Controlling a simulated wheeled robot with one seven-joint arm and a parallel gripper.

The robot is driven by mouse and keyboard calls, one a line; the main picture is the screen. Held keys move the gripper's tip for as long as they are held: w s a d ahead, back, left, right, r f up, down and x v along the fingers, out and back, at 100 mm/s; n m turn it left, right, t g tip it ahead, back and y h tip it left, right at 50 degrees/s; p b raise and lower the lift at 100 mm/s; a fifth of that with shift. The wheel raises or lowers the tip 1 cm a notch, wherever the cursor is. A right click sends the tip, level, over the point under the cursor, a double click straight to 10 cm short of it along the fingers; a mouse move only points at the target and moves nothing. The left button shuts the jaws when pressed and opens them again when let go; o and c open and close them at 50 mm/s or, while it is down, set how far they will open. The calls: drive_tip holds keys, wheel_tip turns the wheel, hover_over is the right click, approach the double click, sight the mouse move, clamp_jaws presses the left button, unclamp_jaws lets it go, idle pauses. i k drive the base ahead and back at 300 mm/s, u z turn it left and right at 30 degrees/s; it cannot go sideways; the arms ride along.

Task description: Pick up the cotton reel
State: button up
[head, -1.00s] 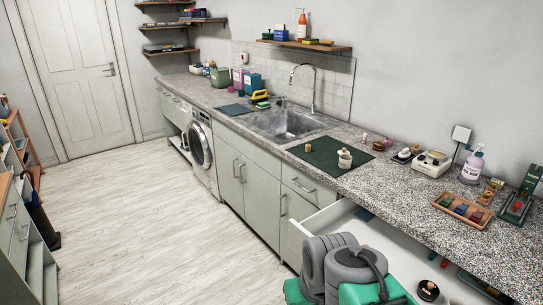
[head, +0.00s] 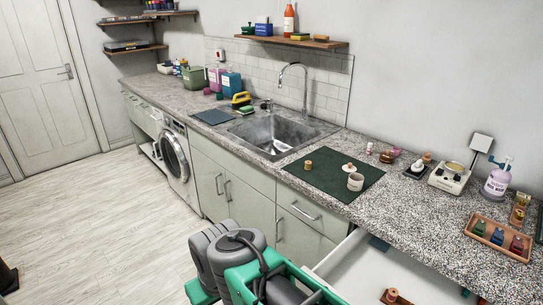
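A small reel-shaped thing (head: 392,295) with an orange-pink middle sits on a brown piece in the open white drawer (head: 345,262), near the bottom edge of the head view. It looks like a cotton reel, but it is small and partly cut off. A small tan cylinder (head: 308,165) stands on the dark green mat (head: 328,184); I cannot tell if it is a reel or a cork. My grey and green arm is folded in the foreground, left of the drawer. My gripper is not in view.
The mat also holds a whitish pot (head: 355,182) and a lid (head: 348,167). Right of it on the speckled worktop are a small white appliance (head: 450,177), a pump bottle (head: 497,178) and a wooden tray (head: 473,236) of coloured bottles. A sink (head: 275,135) lies behind.

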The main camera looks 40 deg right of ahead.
sight(308, 164)
drive_tip(key=z, duration=0.35)
drive_tip(key=i, duration=1.55)
drive_tip(key=z, duration=0.7)
